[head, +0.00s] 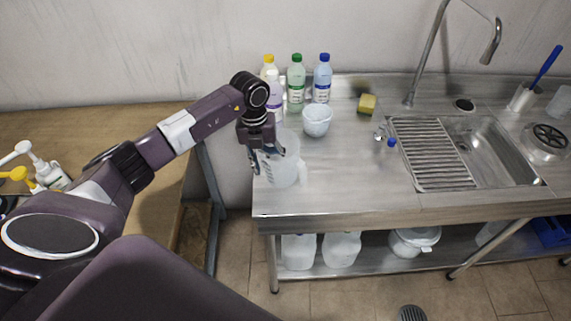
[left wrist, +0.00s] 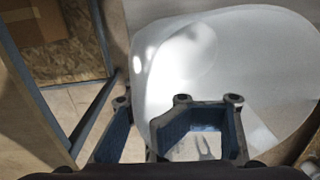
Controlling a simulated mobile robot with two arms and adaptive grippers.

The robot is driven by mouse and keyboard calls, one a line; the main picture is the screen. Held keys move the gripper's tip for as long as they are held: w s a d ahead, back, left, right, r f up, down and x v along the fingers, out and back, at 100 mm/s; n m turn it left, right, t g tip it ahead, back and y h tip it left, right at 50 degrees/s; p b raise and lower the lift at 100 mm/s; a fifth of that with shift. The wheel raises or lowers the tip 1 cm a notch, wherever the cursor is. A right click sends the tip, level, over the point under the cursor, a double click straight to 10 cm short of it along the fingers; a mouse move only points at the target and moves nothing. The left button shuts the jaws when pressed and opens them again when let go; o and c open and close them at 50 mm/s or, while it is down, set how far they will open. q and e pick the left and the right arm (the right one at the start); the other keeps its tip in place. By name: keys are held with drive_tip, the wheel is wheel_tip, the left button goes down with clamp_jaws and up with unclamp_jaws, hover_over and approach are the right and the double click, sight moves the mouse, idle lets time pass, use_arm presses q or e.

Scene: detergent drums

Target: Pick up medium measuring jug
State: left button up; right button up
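A translucent white measuring jug (head: 288,168) stands at the left end of the steel counter. My left gripper (head: 264,160) points down at its left rim and hides part of it. In the left wrist view the pale jug (left wrist: 240,65) fills the right side, its near wall edge close to the fingers. The left gripper (left wrist: 148,130) has its fingers apart, one left of the jug's edge and the others overlapping the jug. I cannot tell whether they touch it. My right gripper is not in view.
A smaller white vessel (head: 317,121) stands just behind the jug to the right. Bottles with yellow, green (head: 296,82) and blue caps stand behind. A yellow sponge (head: 367,104) and a sink (head: 495,150) are farther right. The counter's front middle is clear.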

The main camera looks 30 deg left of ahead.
use_arm(q)
clamp_jaws()
drive_tip(key=shift+r, duration=0.15)
idle(0.4)
